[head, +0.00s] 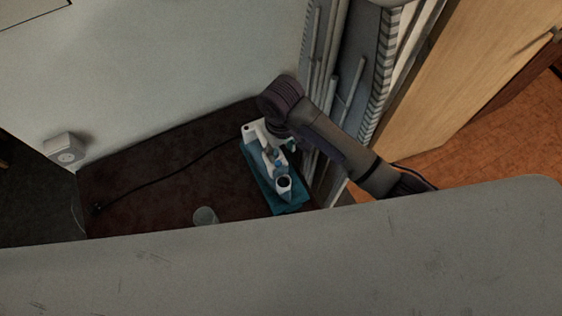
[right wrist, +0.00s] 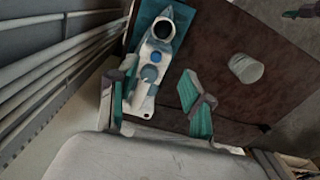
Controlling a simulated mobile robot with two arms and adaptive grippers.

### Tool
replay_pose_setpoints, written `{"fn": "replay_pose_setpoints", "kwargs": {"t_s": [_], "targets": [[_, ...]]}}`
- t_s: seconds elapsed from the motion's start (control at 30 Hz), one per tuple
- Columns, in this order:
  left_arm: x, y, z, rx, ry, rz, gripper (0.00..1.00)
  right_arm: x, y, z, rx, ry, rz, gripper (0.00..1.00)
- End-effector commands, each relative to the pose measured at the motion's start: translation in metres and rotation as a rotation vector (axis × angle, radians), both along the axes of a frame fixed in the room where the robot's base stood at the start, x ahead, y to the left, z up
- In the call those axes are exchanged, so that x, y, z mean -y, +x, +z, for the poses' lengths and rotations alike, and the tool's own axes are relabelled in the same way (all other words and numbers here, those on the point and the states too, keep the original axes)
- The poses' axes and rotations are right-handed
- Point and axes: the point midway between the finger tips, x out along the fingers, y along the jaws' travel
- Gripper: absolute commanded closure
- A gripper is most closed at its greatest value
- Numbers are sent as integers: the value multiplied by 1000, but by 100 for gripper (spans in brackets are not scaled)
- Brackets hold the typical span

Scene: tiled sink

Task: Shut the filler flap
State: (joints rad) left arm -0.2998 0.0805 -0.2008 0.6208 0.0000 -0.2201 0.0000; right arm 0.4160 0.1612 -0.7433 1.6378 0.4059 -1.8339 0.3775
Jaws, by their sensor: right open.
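A white appliance that looks like an iron (head: 283,184) lies on a teal pad (head: 289,207) on the dark brown surface. In the right wrist view the appliance (right wrist: 142,98) shows a dark round opening at its far, pointed end, with a blue and a grey round part behind it. I cannot clearly make out the filler flap. My right gripper (right wrist: 155,100) is open, its two teal-padded fingers apart on either side of the appliance's near end in that view. Contact cannot be told. In the head view my right wrist hides part of the appliance.
A pale cup (head: 205,215) stands left of the pad; it also shows in the right wrist view (right wrist: 246,68). A black cord (head: 150,182) runs left across the brown surface (head: 150,210). Pale pipes (head: 312,50) stand close on the right. A socket box (head: 65,150) is on the wall.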

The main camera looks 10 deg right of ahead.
Motion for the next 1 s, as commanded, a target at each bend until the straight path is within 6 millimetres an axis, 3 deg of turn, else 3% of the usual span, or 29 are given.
{"fn": "replay_pose_setpoints", "kwargs": {"t_s": [0.2,0.43,0.87,1.0], "targets": [[0,0,10,0,0,0,39,1,-1,-47,-3,-2,0,50],[0,0,16,0,0,1,39,0,0,-81,-1,1,1,50],[0,0,16,0,0,1,39,0,0,-92,1,2,1,50],[0,0,16,0,0,1,39,0,0,-92,1,2,1,72]]}}
